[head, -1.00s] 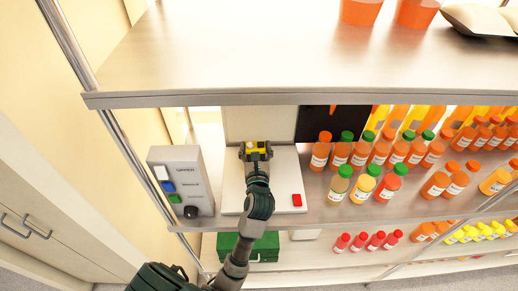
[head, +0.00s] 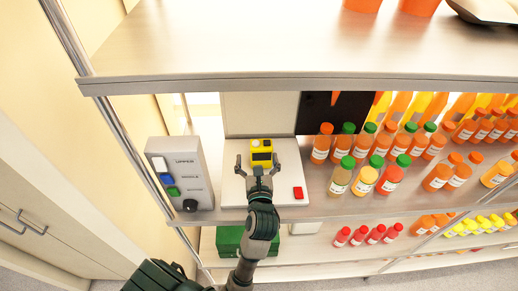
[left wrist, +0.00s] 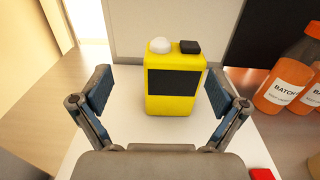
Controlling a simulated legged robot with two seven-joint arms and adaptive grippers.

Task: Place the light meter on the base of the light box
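The light meter (head: 261,152) is a small yellow box with a dark screen. It stands upright on the white base of the light box (head: 233,190), near the light box's pale back panel (head: 258,115). In the left wrist view the light meter (left wrist: 175,85) shows a white dome and a black knob on top. My left gripper (head: 258,164) is open in front of the meter. Its two fingers (left wrist: 158,95) are spread to either side, with a gap between each finger and the meter. My right gripper is not in view.
A grey control box (head: 181,175) with coloured buttons stands left of the light box. A red button (head: 298,192) sits at the base's right front. Juice bottles (head: 340,178) stand close on the right. An upper shelf edge (head: 280,85) hangs above. A green case (head: 232,243) is below.

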